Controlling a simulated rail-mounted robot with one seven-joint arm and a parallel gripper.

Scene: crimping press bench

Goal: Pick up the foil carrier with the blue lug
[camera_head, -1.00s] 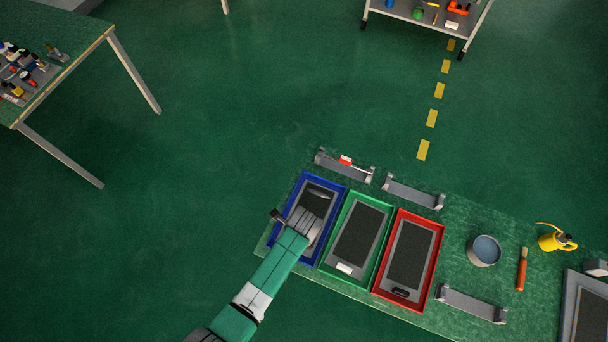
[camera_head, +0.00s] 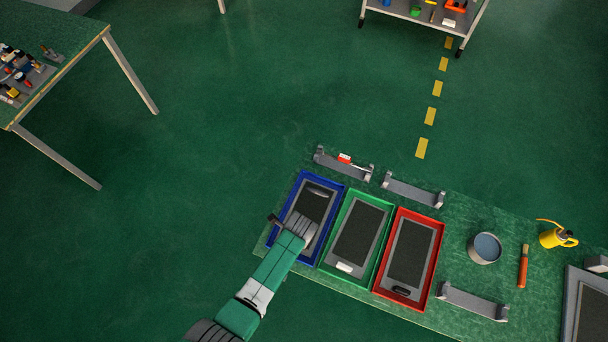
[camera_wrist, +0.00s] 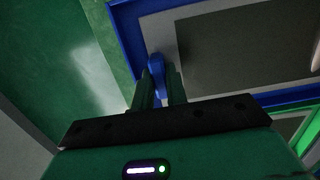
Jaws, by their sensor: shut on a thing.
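The foil carrier (camera_head: 318,202) is a grey-framed plate with a dark panel, lying in the blue-rimmed tray (camera_head: 335,183). In the wrist view, the carrier's grey frame and dark panel (camera_wrist: 235,50) fill the upper right. My gripper (camera_head: 298,224) is over the left-front part of this carrier in the head view and covers part of it. In the wrist view, my gripper (camera_wrist: 160,76) is shut on the blue lug (camera_wrist: 156,65), which stands between the two fingers at the frame's edge. The head view hides the lug. Whether the carrier is lifted cannot be told.
A green tray (camera_head: 378,268) and a red tray (camera_head: 434,257) stand close by on the right, each with a similar panel. Grey brackets (camera_head: 412,190) lie behind. A round pot (camera_head: 485,248), an orange-handled brush (camera_head: 522,270) and a yellow can (camera_head: 556,239) are farther right.

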